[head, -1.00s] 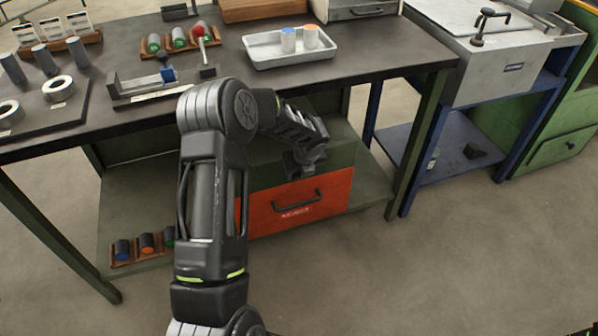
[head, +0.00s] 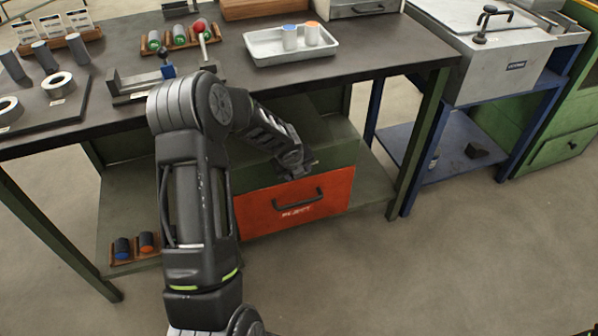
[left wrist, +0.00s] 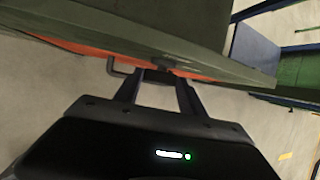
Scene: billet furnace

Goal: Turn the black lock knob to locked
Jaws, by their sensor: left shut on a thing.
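The black lock knob shows only as a small dark shape (left wrist: 163,68) at the edge of the red drawer front in the left wrist view. My left gripper (left wrist: 161,76) is shut on it, with the fingers close together at the tips. In the head view my left gripper (head: 301,170) is at the upper edge of the red drawer (head: 290,207) and hides the knob. The knob's turn position cannot be read. The drawer looks shut, and its black handle (head: 300,200) is just below the gripper. My right gripper is not in view.
The workbench top (head: 360,62) overhangs the drawer and holds a white tray (head: 257,59) with two small containers. A lower shelf (head: 120,205) lies left of the drawer. Open floor lies in front. A blue stand (head: 455,150) is at the right.

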